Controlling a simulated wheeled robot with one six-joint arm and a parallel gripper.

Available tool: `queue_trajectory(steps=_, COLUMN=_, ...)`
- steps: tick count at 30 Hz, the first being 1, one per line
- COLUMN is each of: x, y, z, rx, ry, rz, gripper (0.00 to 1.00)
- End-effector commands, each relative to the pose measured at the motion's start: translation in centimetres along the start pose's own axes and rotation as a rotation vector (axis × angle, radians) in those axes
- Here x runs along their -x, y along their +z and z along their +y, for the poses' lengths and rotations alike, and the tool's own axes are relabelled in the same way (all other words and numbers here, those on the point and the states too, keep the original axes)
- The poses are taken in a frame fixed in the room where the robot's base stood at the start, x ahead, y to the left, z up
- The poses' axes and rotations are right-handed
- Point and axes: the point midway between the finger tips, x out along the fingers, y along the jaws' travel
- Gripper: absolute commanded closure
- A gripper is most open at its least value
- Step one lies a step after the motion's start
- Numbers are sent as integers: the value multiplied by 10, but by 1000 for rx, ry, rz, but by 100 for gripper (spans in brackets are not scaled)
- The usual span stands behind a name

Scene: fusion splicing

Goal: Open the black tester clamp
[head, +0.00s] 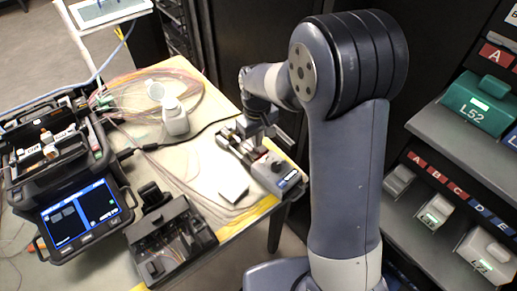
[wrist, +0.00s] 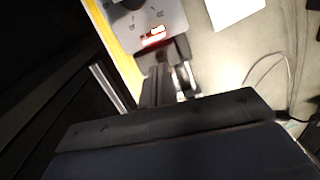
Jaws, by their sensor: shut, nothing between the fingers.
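The grey tester (head: 277,178) lies near the table's right edge, with a small lit display on its front end. The tester also shows at the top of the wrist view (wrist: 125,25), with a red-lit display. In the wrist view dark parts stand close against the tester beside my gripper's dark body. I cannot clearly tell the black clamp from the fingers there, nor whether they touch or how far the clamp is open.
A white card (head: 234,191) lies left of the tester. A white bottle (head: 175,117) stands further back among loose fibre loops. A black splicer with a blue screen (head: 80,215) and a black open-topped device (head: 170,240) fill the left and front. Shelves (head: 455,140) stand at right.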

Motion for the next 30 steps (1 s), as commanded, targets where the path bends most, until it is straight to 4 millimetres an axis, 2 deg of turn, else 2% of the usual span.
queue_trajectory(steps=5, x=8, y=0, z=2, rx=0, ry=0, rz=1, gripper=100)
queue_trajectory(steps=30, x=71, y=-3, z=25, rx=0, ry=0, rz=1, gripper=100)
